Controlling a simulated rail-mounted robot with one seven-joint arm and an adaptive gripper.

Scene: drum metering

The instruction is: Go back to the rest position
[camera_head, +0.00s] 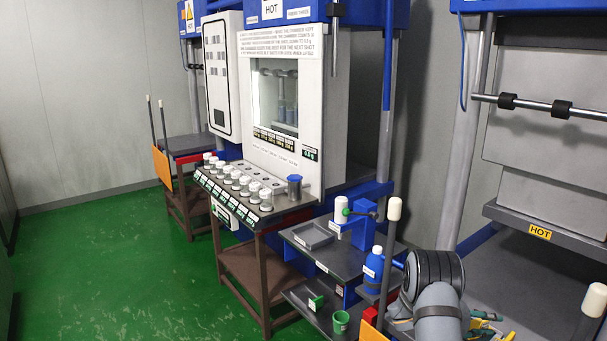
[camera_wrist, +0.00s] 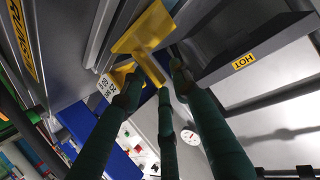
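My gripper (camera_wrist: 157,88) has dark green fingers that stand apart, with background visible between them. A yellow piece with a wide plate and a narrow stem (camera_wrist: 146,32) shows beyond the fingertips. I cannot tell whether the fingers touch it. A second yellow part with a white label (camera_wrist: 108,88) shows beside the left finger. In the head view my arm is at the lower right, and its end is mostly hidden behind its own links; bits of yellow and green show there at the bottom edge.
A bench with white-lided jars (camera_head: 240,183) and a blue-lidded jar (camera_head: 294,187) stands left of centre. A grey tray (camera_head: 313,235), a blue bottle (camera_head: 374,266) and a green cup (camera_head: 341,322) are near my arm. A HOT-labelled ledge (camera_head: 540,232) is at right. Green floor (camera_head: 110,270) is clear.

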